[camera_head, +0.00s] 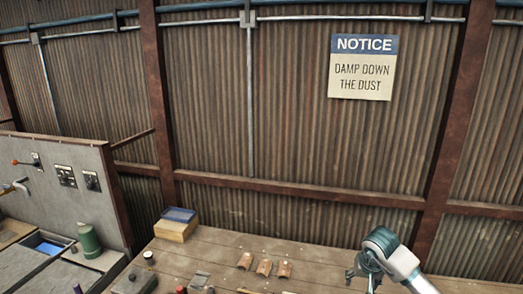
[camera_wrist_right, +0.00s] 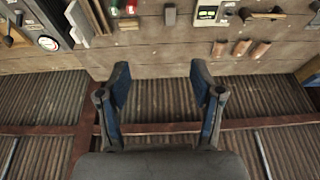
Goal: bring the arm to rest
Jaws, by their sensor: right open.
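My right gripper (camera_head: 364,277) shows at the lower right of the head view, above the right part of the wooden bench (camera_head: 222,246). In the right wrist view the same gripper (camera_wrist_right: 160,75) has its two blue and dark fingers spread wide apart with nothing between them. The bench top and the corrugated wall show beyond the fingers. My left gripper is in neither view.
Several brown curved pieces (camera_head: 264,267) lie on the bench, left of my right gripper. A wooden box with a blue top (camera_head: 176,225) stands at the bench's back left. A grey panel (camera_head: 75,180) and a green canister (camera_head: 89,240) are at the left. The corrugated wall rises behind.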

